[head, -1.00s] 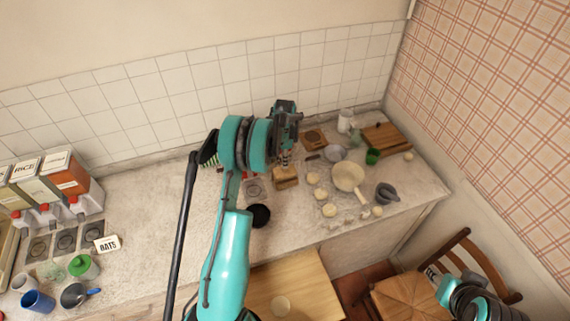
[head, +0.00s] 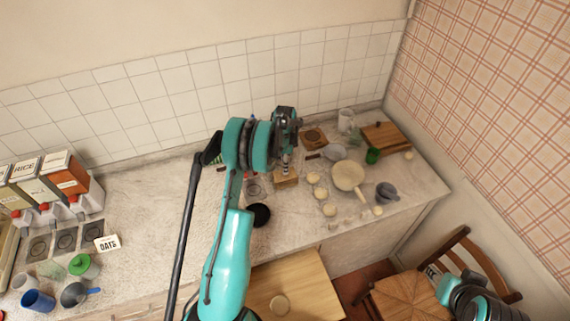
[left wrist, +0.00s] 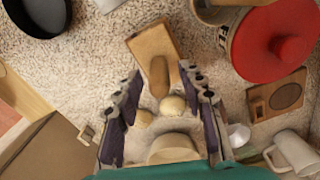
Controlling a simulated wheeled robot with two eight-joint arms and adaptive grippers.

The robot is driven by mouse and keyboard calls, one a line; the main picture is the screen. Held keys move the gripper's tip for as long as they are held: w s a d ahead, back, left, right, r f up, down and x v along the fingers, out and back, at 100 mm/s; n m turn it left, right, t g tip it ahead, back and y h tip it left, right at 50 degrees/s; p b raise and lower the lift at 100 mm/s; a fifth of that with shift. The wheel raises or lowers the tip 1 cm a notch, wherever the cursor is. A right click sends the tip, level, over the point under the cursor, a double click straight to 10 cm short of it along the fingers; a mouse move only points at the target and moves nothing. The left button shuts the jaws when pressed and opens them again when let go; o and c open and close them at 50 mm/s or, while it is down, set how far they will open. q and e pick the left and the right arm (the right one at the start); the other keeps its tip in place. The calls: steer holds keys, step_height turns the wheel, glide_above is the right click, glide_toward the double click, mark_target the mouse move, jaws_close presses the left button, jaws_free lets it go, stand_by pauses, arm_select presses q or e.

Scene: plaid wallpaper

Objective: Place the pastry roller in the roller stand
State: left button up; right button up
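My left gripper (head: 286,168) is above the small wooden block (head: 285,180), which looks like the roller stand. In the left wrist view the fingers (left wrist: 160,72) are apart, with a gap on each side of a brown rounded wooden piece (left wrist: 158,76), probably the pastry roller. That piece overlaps the near end of the wooden block (left wrist: 150,40). I cannot tell whether it sits in the block or stands in front of it. In the head view the gripper hides most of it. My right arm shows at the lower right, with its gripper (head: 434,272) small and unclear.
Dough balls (head: 313,178) and a cream bowl (head: 348,176) lie right of the block. A black bowl (head: 260,215) is in front. The counter's left middle is clear.

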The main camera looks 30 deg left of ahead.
arm_select(q)
step_height(320, 180, up, 12)
steer(key=s+d+r+n+t, duration=0.3)
steer(key=s+d+r+n, duration=0.2)
steer(key=s+d+r, duration=0.85)
steer(key=s+d+n+t, duration=0.2)
steer(key=s+d+n, duration=0.1)
steer(key=s, duration=0.4)
steer(key=s+d+n+t, duration=0.2)
steer(key=s+d, duration=0.3)
steer(key=s, duration=0.3)
steer(key=shift+s+f+n, duration=0.15)
steer(key=shift+n, duration=0.45)
